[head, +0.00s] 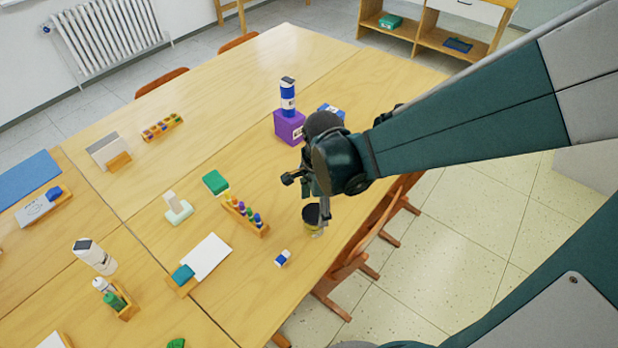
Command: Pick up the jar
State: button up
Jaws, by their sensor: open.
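The jar (312,222) is a small, dark-topped container with a yellowish lower part. It stands on the wooden table near its right edge. My gripper (308,196) is open and sits just above and beside the jar in the head view. One finger overlaps the jar's right side in the picture, and another part sticks out to the left. I cannot tell whether a finger touches the jar. Part of the jar is hidden behind the gripper.
A purple box (289,127) with a blue-and-white bottle (288,97) on it stands behind my gripper. A wooden rack of coloured pieces (246,215) is left of the jar, and a small blue-and-white block (282,258) lies in front. Chairs (347,272) line the table's right edge.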

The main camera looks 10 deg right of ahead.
aim_at(313, 213)
jog(key=shift+s+a+f+m+g, duration=0.1)
jog(key=shift+a+f+m+g, duration=0.05)
jog(key=shift+a+f+m, duration=0.3)
jog(key=shift+a+f+m+g, duration=0.2)
jog(key=shift+f+m, duration=0.15)
jog(key=shift+f, duration=0.2)
jog(key=shift+f, duration=1.3)
jog(key=shift+f+b, duration=1.2)
jog(key=shift+f, duration=1.4)
jog(key=c, duration=1.1)
